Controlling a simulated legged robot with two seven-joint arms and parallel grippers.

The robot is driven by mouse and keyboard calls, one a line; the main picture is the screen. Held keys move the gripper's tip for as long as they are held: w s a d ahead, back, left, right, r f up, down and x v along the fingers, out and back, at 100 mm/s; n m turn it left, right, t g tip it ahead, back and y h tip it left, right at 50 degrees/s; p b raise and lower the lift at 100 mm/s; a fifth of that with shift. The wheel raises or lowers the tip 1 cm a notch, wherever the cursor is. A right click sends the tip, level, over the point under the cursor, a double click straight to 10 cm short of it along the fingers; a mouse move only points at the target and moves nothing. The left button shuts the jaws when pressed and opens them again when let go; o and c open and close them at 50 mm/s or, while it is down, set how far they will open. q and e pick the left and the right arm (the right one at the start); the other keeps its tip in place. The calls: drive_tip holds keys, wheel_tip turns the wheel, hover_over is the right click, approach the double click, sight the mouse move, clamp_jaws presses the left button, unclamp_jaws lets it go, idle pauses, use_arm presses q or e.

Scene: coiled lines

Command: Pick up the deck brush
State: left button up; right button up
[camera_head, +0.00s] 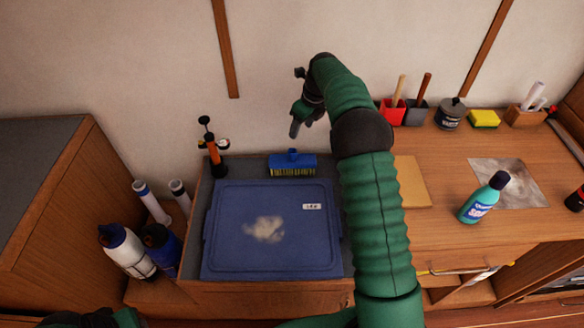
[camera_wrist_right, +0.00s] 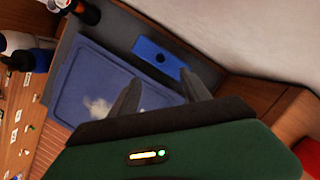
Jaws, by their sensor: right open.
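The deck brush (camera_head: 292,164) has a blue block with pale yellow bristles and stands behind the blue lid, against the back wall. In the right wrist view its blue top with a dark round socket (camera_wrist_right: 160,59) lies beyond my fingertips. My right gripper (camera_head: 296,128) is open and empty, above the brush and apart from it. Its two fingers show in the right wrist view (camera_wrist_right: 160,92). The near parts of my left arm show at the bottom left, but its gripper is not seen.
The blue lid (camera_head: 232,215) with a whitish smear lies in front of the brush. An orange and black pump (camera_head: 213,152) stands left of it. White and blue bottles (camera_head: 127,250) stand further left. Red (camera_head: 391,112) and grey holders and a teal bottle (camera_head: 484,198) are on the right-hand counter.

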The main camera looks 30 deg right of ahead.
drive_tip(key=b, duration=0.1)
hover_over(293, 152)
drive_tip(key=s, duration=0.2)
wheel_tip(293, 152, down, 10)
drive_tip(key=shift+r, duration=0.25)
drive_tip(key=shift+f, duration=0.75)
drive_tip(key=x, duration=0.3)
drive_tip(key=b+x, duration=0.1)
drive_tip(key=shift+w+a+f, duration=0.15)
drive_tip(key=shift+a+f, duration=0.15)
drive_tip(key=shift+d+r, duration=0.1)
drive_tip(key=shift+c, duration=0.9)
clamp_jaws()
